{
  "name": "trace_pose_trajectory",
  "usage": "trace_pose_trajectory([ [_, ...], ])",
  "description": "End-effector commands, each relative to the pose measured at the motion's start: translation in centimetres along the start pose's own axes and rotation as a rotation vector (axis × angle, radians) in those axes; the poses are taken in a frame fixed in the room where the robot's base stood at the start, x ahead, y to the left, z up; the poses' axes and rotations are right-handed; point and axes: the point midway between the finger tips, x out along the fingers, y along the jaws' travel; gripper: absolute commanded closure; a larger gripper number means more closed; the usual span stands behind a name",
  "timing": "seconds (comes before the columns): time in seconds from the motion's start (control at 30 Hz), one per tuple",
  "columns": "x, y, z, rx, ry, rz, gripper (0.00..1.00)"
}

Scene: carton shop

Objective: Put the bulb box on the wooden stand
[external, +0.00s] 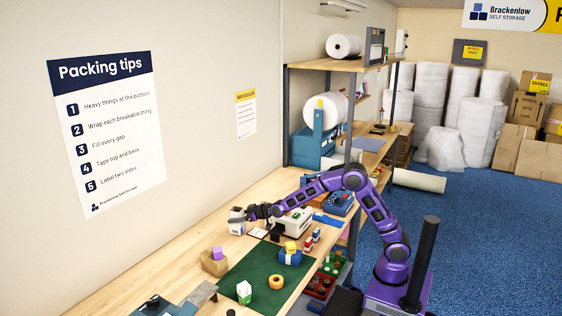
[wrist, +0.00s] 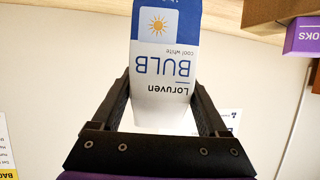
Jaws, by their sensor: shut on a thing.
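The bulb box (wrist: 165,60) is white and blue, with a sun mark and upside-down lettering in the wrist view. My gripper (wrist: 160,100) is shut on it, with a dark finger on each side. In the external view my gripper (external: 252,212) holds the bulb box (external: 236,222) near the wall, over the back of the workbench. A small tan stand (external: 213,266), which looks like the wooden stand, is on the bench, nearer the camera than my gripper. A purple block (external: 217,253) rests on or against it; I cannot tell which.
A green mat (external: 240,283) lies on the bench (external: 177,268). A white-green box (external: 244,291), an orange tape roll (external: 276,282) and a blue item with a yellow block (external: 290,254) are around it. A pale machine (external: 295,222) stands beyond. A purple block (wrist: 303,38) shows upper right in the wrist view.

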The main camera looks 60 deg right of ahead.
Motion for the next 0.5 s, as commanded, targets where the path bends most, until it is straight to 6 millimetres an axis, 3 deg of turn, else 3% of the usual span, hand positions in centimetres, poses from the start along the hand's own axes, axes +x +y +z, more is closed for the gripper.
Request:
trace_pose_trajectory([
  [0.17, -0.8, 0.0, -2.1, 0.000, 0.006, 0.001, 0.77],
  [0.5, -3.9, -0.1, -9.4, -0.001, 0.005, -0.001, 0.77],
])
